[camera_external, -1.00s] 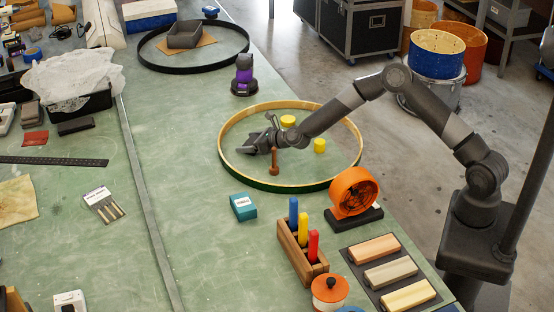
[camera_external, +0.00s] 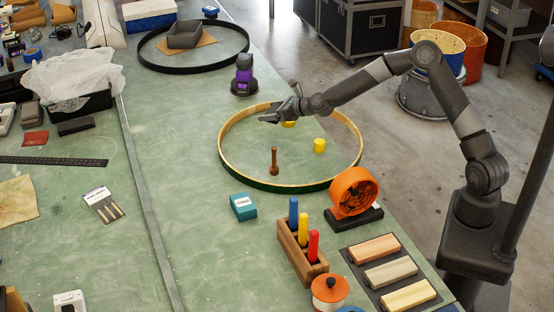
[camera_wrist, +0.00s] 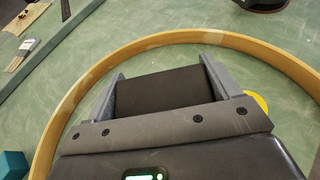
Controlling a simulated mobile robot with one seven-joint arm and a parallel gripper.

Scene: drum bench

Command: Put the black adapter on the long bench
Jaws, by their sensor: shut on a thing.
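My gripper (camera_external: 272,117) is raised above the large wooden hoop on the green bench (camera_external: 190,235). In the wrist view my gripper (camera_wrist: 160,80) is shut on the black adapter (camera_wrist: 165,90), a dark block filling the space between both fingers. In the external view the adapter cannot be told apart from the dark gripper. The wooden hoop (camera_external: 222,158) lies flat on the bench below; it also shows in the wrist view (camera_wrist: 72,93).
Inside the hoop are a brown wooden peg (camera_external: 274,162) and a yellow cylinder (camera_external: 319,146); another yellow piece is partly hidden by the arm. A teal box (camera_external: 243,207), orange fan (camera_external: 354,192) and purple-black device (camera_external: 244,75) stand outside. The bench left of the hoop is clear.

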